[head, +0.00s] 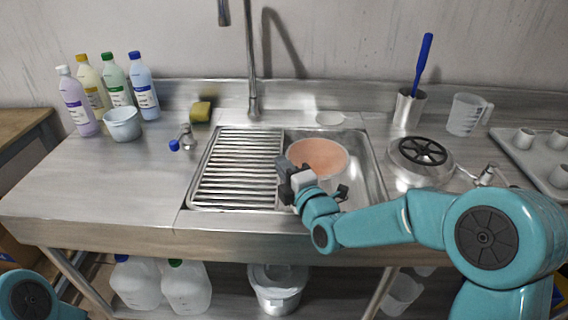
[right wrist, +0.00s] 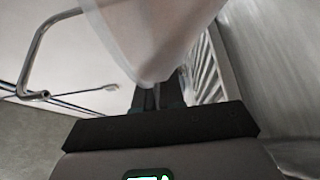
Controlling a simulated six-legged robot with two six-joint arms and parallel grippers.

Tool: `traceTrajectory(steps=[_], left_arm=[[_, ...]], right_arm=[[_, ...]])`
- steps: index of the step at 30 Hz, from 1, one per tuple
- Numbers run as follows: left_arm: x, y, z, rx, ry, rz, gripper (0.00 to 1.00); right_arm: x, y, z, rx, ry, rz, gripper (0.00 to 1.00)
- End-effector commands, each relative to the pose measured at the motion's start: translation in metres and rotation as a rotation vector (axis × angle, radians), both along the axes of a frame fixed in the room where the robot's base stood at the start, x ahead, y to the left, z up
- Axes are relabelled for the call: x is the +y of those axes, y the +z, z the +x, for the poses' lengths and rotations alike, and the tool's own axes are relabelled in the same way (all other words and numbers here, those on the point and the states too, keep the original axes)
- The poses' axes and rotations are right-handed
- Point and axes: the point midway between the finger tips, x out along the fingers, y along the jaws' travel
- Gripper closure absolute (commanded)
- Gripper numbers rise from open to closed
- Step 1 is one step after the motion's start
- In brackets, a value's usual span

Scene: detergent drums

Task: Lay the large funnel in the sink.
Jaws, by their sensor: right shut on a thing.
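The large funnel (head: 318,157) shows in the head view as a wide round mouth, peach-orange inside with a pale rim. It is over the right, open part of the steel sink (head: 372,172), mouth upward. Whether it touches the sink floor I cannot tell. My right gripper (head: 291,177) is at the funnel's near left side, shut on it. In the right wrist view the funnel's whitish, translucent wall (right wrist: 155,38) narrows down to the dark fingers, which it partly hides. My left gripper is out of view.
A slatted drainer (head: 238,170) covers the sink's left part; the faucet (head: 254,100) rises behind. A lidded round steel piece (head: 421,152) is right of the sink. Several bottles (head: 115,85) and a white tub (head: 122,124) stand back left. The left front counter is clear.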

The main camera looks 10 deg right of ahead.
Motion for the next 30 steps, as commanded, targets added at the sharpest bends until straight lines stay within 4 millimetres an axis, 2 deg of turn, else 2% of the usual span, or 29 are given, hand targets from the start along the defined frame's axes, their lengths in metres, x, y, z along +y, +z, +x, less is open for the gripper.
traceTrajectory(steps=[9,10,12,23,26,30], left_arm=[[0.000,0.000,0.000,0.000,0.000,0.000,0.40],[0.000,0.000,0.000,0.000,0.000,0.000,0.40],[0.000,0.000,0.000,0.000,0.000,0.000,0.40],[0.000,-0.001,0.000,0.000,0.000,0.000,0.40],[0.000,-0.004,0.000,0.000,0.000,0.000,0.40],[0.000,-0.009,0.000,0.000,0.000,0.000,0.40]], right_arm=[[0.000,-0.001,0.000,0.000,0.000,0.000,1.00],[0.000,-0.001,0.000,0.000,0.000,0.000,0.85],[0.000,-0.001,0.000,0.000,0.000,0.000,0.63],[-0.001,-0.001,-0.004,0.000,-0.001,0.000,0.62],[-0.005,-0.002,-0.017,0.000,-0.001,0.000,0.62],[-0.013,-0.002,-0.049,0.000,-0.002,0.000,0.62]])
